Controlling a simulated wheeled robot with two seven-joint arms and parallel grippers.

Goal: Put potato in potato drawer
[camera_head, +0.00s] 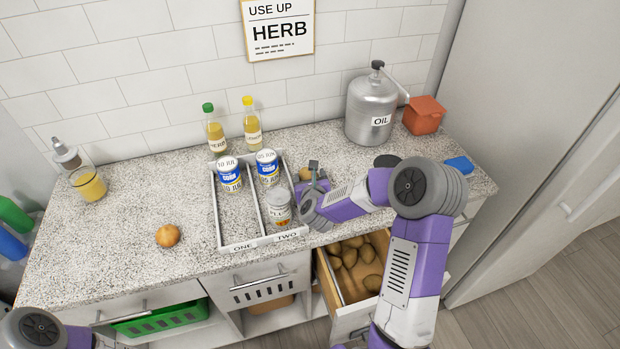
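The open potato drawer (331,284), below the counter at right of centre, holds several brown potatoes (368,254). My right gripper (313,172) is over the counter behind the drawer, right of the two-lane tray. A small tan round thing (304,174) shows right beside its fingers, partly hidden; I cannot tell whether it is a potato or whether the fingers hold it. A golden-brown round vegetable (168,235), perhaps an onion, lies on the counter at left. Only part of my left arm shows at the bottom left; its gripper is out of view.
The white tray (218,212) marked ONE and TWO holds several cans. Two bottles (252,125) stand behind it. The oil canister (370,110), an orange box (424,115), a dark round item (387,160) and a blue item (459,165) are at right. The counter's left front is mostly clear.

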